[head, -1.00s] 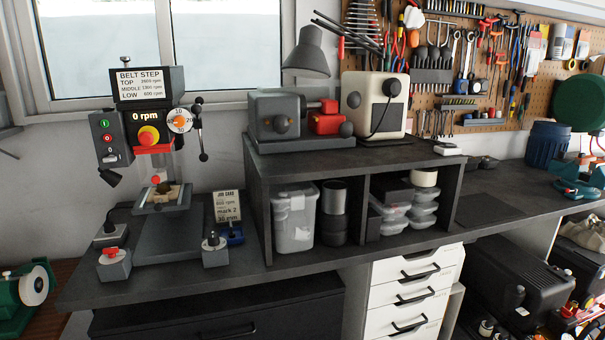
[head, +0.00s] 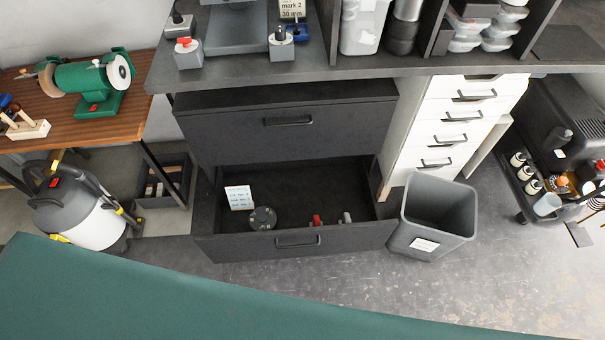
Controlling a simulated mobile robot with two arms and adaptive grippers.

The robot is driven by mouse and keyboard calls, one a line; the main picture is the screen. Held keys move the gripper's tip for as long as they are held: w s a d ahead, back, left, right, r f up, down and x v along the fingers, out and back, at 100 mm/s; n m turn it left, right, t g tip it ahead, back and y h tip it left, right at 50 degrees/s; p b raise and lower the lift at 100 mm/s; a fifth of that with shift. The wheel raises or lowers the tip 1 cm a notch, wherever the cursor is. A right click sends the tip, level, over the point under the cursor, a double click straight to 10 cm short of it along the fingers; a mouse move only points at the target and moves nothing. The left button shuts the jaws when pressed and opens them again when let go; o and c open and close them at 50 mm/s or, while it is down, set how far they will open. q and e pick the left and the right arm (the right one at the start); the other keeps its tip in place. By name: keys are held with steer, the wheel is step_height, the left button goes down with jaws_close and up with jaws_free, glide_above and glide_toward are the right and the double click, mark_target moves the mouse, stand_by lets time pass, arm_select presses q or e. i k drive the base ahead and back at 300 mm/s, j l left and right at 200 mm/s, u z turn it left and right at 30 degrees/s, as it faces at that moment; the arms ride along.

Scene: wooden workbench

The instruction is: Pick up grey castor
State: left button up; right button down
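The lower drawer (head: 299,240) of the dark cabinet is open in the head view. Inside it, near the front wall, a small grey item (head: 347,217) that looks like the grey castor sits at the right; its lower part is hidden by the drawer front. A small red item (head: 317,220) is just left of it. A round grey disc with holes (head: 262,218) and a white card with writing (head: 239,197) are further left in the drawer. Neither of my grippers is in view.
A grey bin (head: 432,220) stands right of the drawer, and white drawers (head: 450,130) are behind it. A vacuum cleaner (head: 80,210) stands at the left. A green surface (head: 150,295) crosses the lower foreground. Bare floor lies between it and the drawer.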

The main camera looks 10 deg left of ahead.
mark_target(346, 219)
steer(key=k+j, duration=0.3)
steer(key=j+z, duration=0.5)
steer(key=j, duration=0.3)
steer(key=j+z, duration=0.45)
steer(key=j, duration=0.4)
